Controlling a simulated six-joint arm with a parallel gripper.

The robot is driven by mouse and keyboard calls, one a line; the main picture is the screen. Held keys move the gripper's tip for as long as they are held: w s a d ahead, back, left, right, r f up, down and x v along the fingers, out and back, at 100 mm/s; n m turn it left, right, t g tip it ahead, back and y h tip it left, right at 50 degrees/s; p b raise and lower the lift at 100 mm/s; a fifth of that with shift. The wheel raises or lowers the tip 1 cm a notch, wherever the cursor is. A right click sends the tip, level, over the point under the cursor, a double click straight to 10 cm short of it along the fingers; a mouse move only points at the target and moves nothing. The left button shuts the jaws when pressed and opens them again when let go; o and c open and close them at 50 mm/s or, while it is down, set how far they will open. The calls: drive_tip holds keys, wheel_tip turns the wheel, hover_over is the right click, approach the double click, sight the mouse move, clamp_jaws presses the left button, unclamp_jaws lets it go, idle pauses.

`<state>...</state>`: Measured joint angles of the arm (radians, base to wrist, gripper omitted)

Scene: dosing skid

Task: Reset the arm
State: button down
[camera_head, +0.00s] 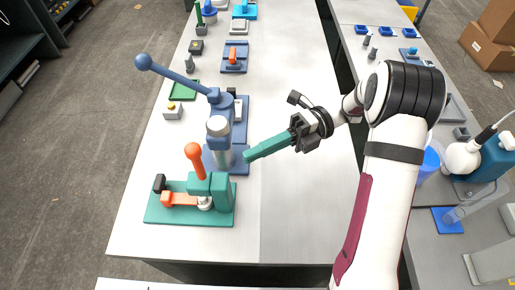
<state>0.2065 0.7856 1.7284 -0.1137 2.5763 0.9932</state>
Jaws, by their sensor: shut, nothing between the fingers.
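My gripper (249,155) is at the middle of the view, over the white bench. Its long teal fingers are together, with no gap or held thing visible. They point left toward the blue lever press (223,104), with the tips just right of its column. Whether the tips touch it or pass in front cannot be told. The press has a long lever tilted up to the left, ending in a ball knob (143,62). In front stands a teal toggle clamp (210,184) on a green plate, with its orange handle (195,158) upright.
The white bench (295,215) is clear to the right of the clamp. A second bench (435,245) on the right holds a blue cup (430,160) and a white flask (460,157).

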drive_tip(key=s+d+r+n+h, duration=0.1)
drive_tip(key=s+r+n+h, duration=0.1)
drive_tip(key=s+n+h, duration=0.7)
drive_tip(key=s+d+f+n+t+h, duration=0.4)
drive_tip(key=s+d+n+t, duration=0.2)
drive_tip(key=n, duration=0.9)
drive_tip(key=s+t, duration=0.2)
drive_tip(key=shift+d+t+h, duration=0.2)
drive_tip(key=shift+t+h, duration=0.1)
